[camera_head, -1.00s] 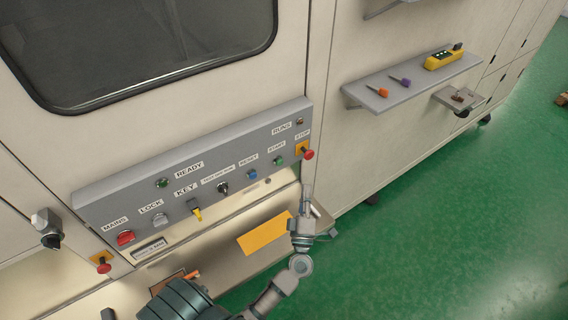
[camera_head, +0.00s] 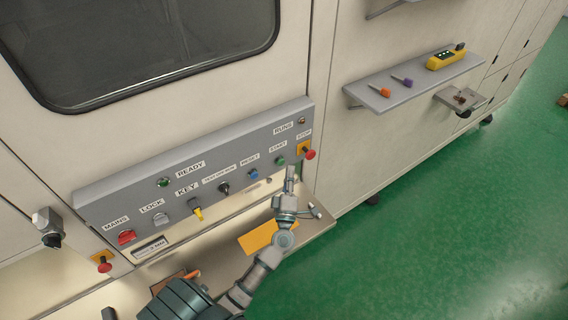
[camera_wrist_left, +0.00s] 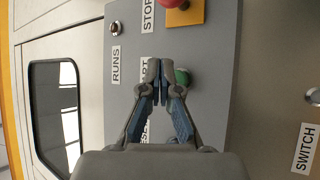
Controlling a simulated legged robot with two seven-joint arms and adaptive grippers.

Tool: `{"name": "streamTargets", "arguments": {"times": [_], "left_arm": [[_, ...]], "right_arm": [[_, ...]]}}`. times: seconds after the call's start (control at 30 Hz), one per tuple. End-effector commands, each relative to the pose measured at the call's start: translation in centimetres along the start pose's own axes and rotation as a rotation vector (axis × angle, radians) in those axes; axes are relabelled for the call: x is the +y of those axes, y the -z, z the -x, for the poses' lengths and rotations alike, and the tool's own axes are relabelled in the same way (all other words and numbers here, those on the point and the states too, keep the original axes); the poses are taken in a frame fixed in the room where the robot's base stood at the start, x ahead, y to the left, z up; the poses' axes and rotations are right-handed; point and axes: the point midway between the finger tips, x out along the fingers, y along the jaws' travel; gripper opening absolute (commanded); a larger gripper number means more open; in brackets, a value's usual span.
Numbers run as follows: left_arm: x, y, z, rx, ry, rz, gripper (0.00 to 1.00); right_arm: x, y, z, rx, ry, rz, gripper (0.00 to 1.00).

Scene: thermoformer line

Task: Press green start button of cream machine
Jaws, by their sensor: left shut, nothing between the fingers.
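The cream machine (camera_head: 330,140) carries a grey control panel (camera_head: 130,189). The green start button (camera_head: 280,161) sits under the START label, left of the red stop button (camera_head: 310,154). My left gripper (camera_head: 291,172) is shut and empty, a little below and right of the start button in the head view. In the left wrist view, the start button (camera_wrist_left: 182,77) shows just right of the shut fingertips (camera_wrist_left: 153,68), partly hidden by a finger. I cannot tell whether they touch. My right gripper is not in view.
Near the start button are the blue reset button (camera_head: 253,173) and a black switch (camera_head: 223,188). A yellow key (camera_head: 198,213) and red mains switch (camera_head: 126,236) are further left. A shelf (camera_head: 415,82) holds small tools on the right. Green floor (camera_head: 420,240) is clear.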

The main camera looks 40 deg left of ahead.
Motion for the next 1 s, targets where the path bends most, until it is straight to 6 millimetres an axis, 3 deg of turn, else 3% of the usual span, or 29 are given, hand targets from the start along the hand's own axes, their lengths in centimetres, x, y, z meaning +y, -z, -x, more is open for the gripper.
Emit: {"name": "streamTargets", "arguments": {"times": [0.3,0.63,1.0], "left_arm": [[-0.2,0.2,-0.1,0.0,0.001,0.0,0.0],[0.1,-0.1,0.0,0.0,-0.001,-0.002,0.0],[0.0,0.0,0.0,0.0,0.0,-0.002,0.0]], "right_arm": [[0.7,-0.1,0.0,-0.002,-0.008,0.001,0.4],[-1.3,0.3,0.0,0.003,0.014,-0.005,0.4],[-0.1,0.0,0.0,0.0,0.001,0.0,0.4]]}}
